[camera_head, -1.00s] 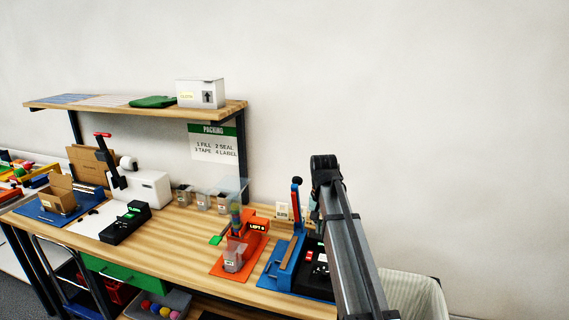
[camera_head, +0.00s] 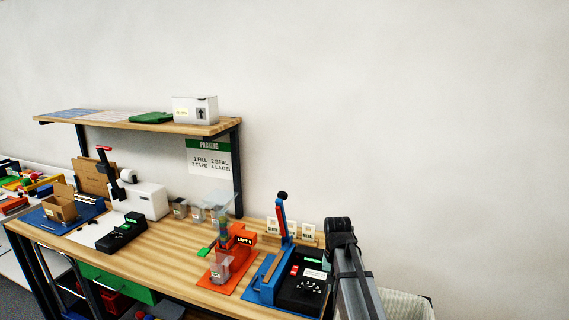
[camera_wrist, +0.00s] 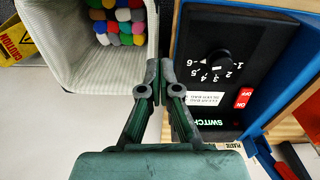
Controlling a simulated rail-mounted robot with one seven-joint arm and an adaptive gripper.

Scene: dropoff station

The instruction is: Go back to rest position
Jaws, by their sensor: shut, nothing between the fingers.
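My gripper (camera_wrist: 159,80) is shut and empty in the wrist view, its two fingers meeting at the tips. It hangs in front of the right end of the packing bench, between a white-lined bin (camera_wrist: 85,72) and a black control box (camera_wrist: 207,60) on a blue base. The box has a dial and a red switch. In the head view my arm covers the right end of the bench, and the fingers cannot be made out there.
The wooden bench (camera_head: 165,250) carries an orange dispenser (camera_head: 236,240), the blue-based sealer (camera_head: 268,282) with its upright lever, and a white machine (camera_head: 148,200). A shelf (camera_head: 205,128) stands above the back. The bin (camera_head: 405,304) stands right of the bench. The wall side at upper right is clear.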

